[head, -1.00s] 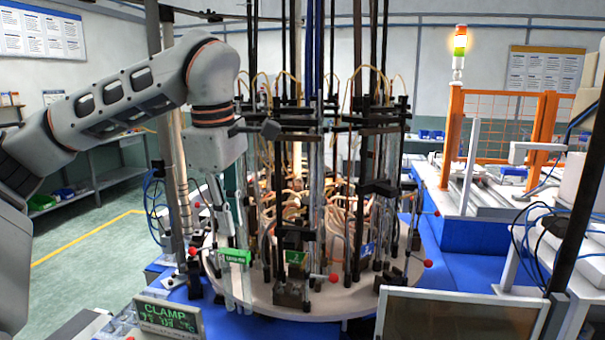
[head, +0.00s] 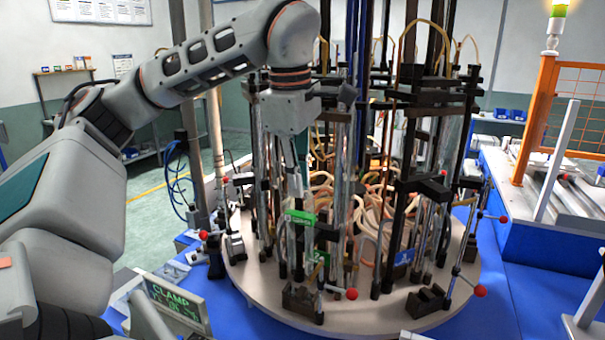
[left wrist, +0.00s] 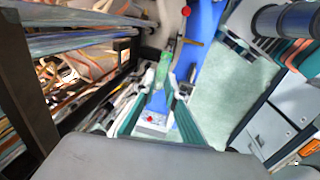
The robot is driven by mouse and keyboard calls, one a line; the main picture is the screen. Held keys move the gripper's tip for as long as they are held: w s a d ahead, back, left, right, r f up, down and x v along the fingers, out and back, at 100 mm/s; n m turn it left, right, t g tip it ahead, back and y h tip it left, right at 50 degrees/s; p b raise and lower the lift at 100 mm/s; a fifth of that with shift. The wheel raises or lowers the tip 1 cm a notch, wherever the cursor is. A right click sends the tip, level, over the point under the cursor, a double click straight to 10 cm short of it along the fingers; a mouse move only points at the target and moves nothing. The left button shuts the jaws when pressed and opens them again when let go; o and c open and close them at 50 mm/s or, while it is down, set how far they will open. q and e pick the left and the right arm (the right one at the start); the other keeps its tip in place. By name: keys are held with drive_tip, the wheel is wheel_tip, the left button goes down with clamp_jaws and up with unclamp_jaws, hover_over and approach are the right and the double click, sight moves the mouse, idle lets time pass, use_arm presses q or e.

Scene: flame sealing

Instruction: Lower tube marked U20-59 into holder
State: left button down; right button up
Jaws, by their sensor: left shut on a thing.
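My left gripper (head: 298,190) points down at the front left of the round rack. It is shut on a slim clear tube with a green label (head: 300,216); the lettering is too small to read. The label also shows in the left wrist view (left wrist: 166,54), just beyond the gripper's fingertips (left wrist: 163,88). A black holder (head: 302,300) with a green tag (head: 319,257) stands on the rack's plate, below and slightly right of the tube label. The tube's lower end is hard to make out among the rods. My right gripper is not in view.
The round plate (head: 370,318) carries several dark posts, glass tubes and looped hoses close to my left gripper. A blue tag (head: 404,257) and red-knobbed levers (head: 481,291) stand at the right. A CLAMP display (head: 175,303) sits at the lower left.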

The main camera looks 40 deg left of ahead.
sight(300, 214)
use_arm(q)
drive_tip(key=shift+w+f, duration=0.1)
drive_tip(key=shift+f, duration=1.55)
drive_tip(key=shift+f+b, duration=0.5)
drive_tip(key=shift+f, duration=1.4)
idle(1.1)
drive_tip(key=c, duration=2)
unclamp_jaws()
drive_tip(key=shift+r, duration=0.15)
drive_tip(key=shift+r+p, duration=0.5)
drive_tip(key=shift+r, duration=1.65)
